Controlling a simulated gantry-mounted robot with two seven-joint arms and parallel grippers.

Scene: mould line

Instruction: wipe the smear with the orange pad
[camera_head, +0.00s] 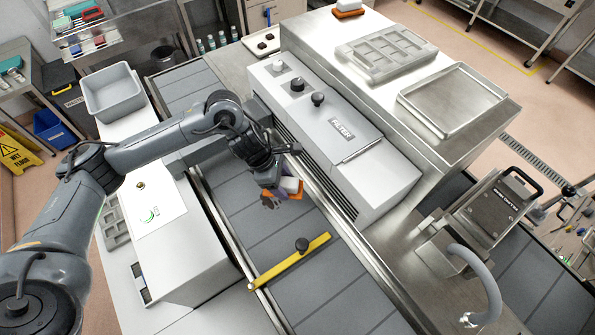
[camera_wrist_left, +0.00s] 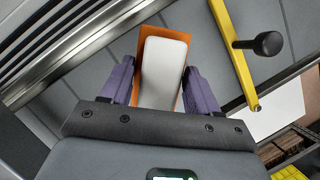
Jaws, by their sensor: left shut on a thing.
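My left gripper (camera_head: 284,188) is shut on the orange pad, which has a white block-shaped back. In the left wrist view the pad (camera_wrist_left: 143,84) sits between the two purple fingers, its orange edges showing around the white top. The gripper holds it low over the grey conveyor belt, beside the long machine housing. I cannot tell whether the pad touches the belt. A dark irregular patch (camera_head: 268,202), which looks like the smear, shows on the belt just below and left of the gripper, partly hidden by it. My right gripper is not in view.
A yellow bar (camera_head: 290,262) with a black knob crosses the belt nearer the camera. The steel housing (camera_head: 335,130) with knobs borders the belt on the right. A white cabinet (camera_head: 160,235) stands on the left. A similar orange-and-white block (camera_head: 348,7) lies at the back.

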